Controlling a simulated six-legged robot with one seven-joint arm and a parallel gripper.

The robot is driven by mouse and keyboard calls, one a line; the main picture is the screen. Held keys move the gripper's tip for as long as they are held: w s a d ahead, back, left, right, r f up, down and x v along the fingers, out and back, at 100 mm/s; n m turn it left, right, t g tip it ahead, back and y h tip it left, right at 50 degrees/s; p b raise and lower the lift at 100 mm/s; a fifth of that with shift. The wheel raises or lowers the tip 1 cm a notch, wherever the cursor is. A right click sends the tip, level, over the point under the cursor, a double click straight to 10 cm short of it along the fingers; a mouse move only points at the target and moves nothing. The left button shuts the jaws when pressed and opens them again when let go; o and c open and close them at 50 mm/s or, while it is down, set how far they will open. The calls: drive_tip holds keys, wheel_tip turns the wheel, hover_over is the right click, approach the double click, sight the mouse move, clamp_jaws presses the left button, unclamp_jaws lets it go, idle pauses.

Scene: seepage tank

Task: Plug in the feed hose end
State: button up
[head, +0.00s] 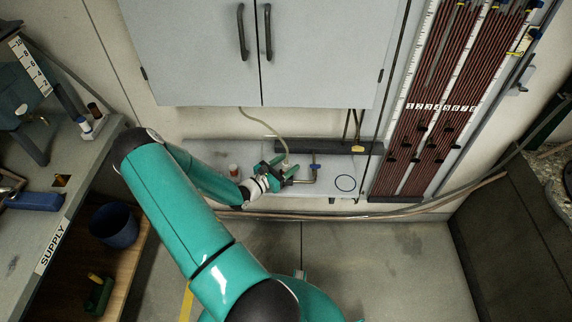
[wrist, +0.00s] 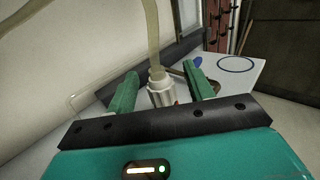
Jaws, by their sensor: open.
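The feed hose (head: 262,121) is a pale, translucent tube. It hangs from under the grey wall cabinet and curves down to the shelf. Its end, a white ribbed connector (wrist: 161,92), stands nearly upright in the wrist view. My gripper (wrist: 163,76) is open, with one green finger on each side of the connector and visible gaps between. In the head view my gripper (head: 284,172) is over the white shelf, beside a metal pipe (head: 303,181) with a blue valve handle (head: 314,166). The connector's lower end is hidden by my gripper, so I cannot tell what it rests on.
The white shelf (head: 215,151) carries a small red-and-white container (head: 233,170) left of my gripper and a blue ring (head: 346,183) on the right. The cabinet (head: 190,60) overhangs behind. A manometer board (head: 425,110) stands at right, the supply bench (head: 75,190) at left.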

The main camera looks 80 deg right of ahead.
drive_tip(key=v, duration=1.3)
drive_tip(key=shift+w+a, duration=0.25)
drive_tip(key=shift+a, duration=0.05)
drive_tip(key=w+a+r+m+t+y, duration=0.3)
drive_tip(key=w+a+r+m+y, duration=0.25)
drive_tip(key=a+r, duration=0.4)
drive_tip(key=w+a+r+m+t+y, duration=0.2)
drive_tip(key=w+a+r+m+y, duration=0.3)
drive_tip(key=a+r, duration=0.5)
drive_tip(key=a+r+t+y, duration=0.2)
drive_tip(key=a+r+t, duration=0.3)
drive_tip(key=a+r, duration=0.3)
drive_tip(key=s+a+r+m+t+y, duration=0.1)
drive_tip(key=a+r+t, duration=0.4)
drive_tip(key=a, duration=0.9)
wheel_tip(320, 180, up, 4)
drive_tip(key=shift+a+f+y, duration=0.1)
drive_tip(key=shift+a+y, duration=0.15)
drive_tip(key=shift+y, duration=0.6)
